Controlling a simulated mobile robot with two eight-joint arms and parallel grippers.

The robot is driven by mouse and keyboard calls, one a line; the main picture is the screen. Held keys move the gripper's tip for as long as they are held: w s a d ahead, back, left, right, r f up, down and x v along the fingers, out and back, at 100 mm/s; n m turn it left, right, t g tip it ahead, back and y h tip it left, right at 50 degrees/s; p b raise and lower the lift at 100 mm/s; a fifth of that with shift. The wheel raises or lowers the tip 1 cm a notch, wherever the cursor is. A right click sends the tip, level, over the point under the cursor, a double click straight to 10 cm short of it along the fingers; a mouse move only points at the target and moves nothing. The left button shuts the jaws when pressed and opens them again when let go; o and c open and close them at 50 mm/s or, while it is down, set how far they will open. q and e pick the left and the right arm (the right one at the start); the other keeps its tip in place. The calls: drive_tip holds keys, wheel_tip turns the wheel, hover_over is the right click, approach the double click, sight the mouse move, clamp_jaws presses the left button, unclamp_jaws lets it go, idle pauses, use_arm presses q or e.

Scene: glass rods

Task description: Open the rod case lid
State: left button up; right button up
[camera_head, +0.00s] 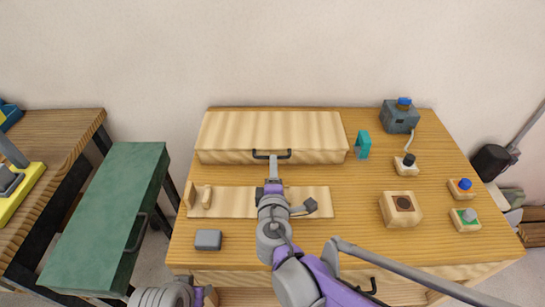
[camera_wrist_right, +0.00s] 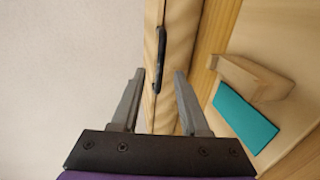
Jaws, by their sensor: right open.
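The rod case (camera_head: 225,133) is a long pale wooden box with its lid shut, at the back of the wooden table. A black bar handle (camera_head: 259,156) is on its front, and it also shows in the right wrist view (camera_wrist_right: 160,58). My right gripper (camera_head: 273,170) is just in front of the handle, over the table. In the right wrist view its two grey fingers (camera_wrist_right: 157,78) are apart, with the handle seen between and beyond them. I see no contact with the handle. Part of my left arm shows at the bottom left; its gripper is out of view.
A pale board (camera_head: 318,203) with upright wooden pieces lies under my right arm. A grey block (camera_head: 208,240) is at front left. A teal piece (camera_head: 363,145), a grey device (camera_head: 400,118), a wooden block (camera_head: 401,209) and small button boxes (camera_head: 464,219) stand on the right.

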drive_tip(key=x, duration=0.6)
clamp_jaws()
drive_tip(key=shift+f+b, duration=0.1)
drive_tip(key=shift+b, duration=0.2)
drive_tip(key=shift+s+f, duration=0.1)
idle(0.9)
